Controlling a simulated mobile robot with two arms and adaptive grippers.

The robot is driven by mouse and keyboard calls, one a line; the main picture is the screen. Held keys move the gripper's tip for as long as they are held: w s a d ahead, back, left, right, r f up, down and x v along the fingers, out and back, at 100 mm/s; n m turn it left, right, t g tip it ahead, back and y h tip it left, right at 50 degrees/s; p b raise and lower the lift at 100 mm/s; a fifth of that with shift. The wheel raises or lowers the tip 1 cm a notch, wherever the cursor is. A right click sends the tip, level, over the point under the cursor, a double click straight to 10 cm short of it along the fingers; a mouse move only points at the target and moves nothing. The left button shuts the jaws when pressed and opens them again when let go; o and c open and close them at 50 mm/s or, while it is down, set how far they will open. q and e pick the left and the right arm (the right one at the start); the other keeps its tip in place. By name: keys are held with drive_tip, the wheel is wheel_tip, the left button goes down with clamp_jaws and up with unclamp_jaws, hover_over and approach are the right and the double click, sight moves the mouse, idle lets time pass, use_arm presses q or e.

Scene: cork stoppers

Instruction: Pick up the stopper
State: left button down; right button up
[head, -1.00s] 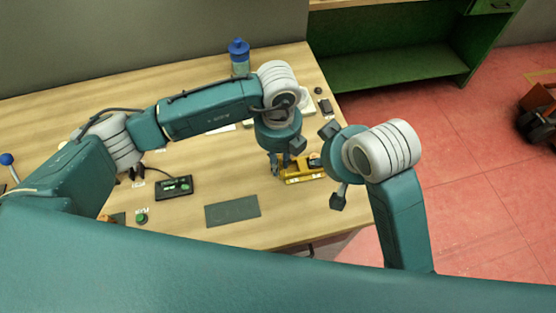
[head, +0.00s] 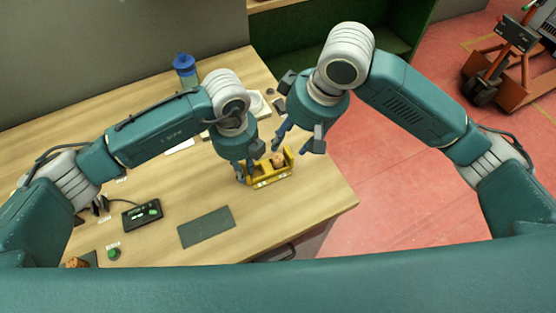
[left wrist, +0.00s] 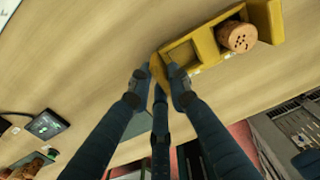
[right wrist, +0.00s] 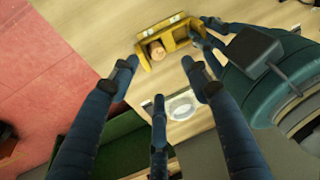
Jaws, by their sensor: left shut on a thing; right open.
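A cork stopper (head: 278,160) sits in the right-hand compartment of a yellow holder (head: 262,182) on the table. The stopper (left wrist: 237,37) shows its speckled round top in the left wrist view; the other compartment of the holder (left wrist: 205,44) looks empty there. My left gripper (left wrist: 164,80) is shut on the wall at the end of the yellow holder. My right gripper (head: 290,143) is open and empty, above and just right of the holder. In the right wrist view the stopper (right wrist: 157,50) lies beyond the open fingers (right wrist: 160,72).
A blue-capped bottle (head: 185,70) and a white dish (head: 257,103) stand farther back. A black control box (head: 142,213), a green button (head: 113,253) and a dark mat (head: 206,227) lie to the left. The table's right edge is close to the holder.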

hover_over(280, 157)
drive_tip(key=s+d, duration=0.1)
drive_tip(key=s, duration=0.1)
wheel_tip(280, 157, down, 5)
drive_tip(key=shift+w+d+x, duration=0.1)
drive_tip(key=shift+w+x, duration=0.05)
drive_tip(key=shift+x, duration=0.95)
drive_tip(key=shift+w+d+x, duration=0.1)
drive_tip(key=shift+d+x, duration=0.05)
drive_tip(key=shift+x, duration=0.95)
drive_tip(key=shift+w+d+x, duration=0.1)
drive_tip(key=shift+w+x, duration=0.05)
drive_tip(key=shift+x, duration=1)
drive_tip(key=shift+c, duration=0.2)
drive_tip(key=c, duration=0.8)
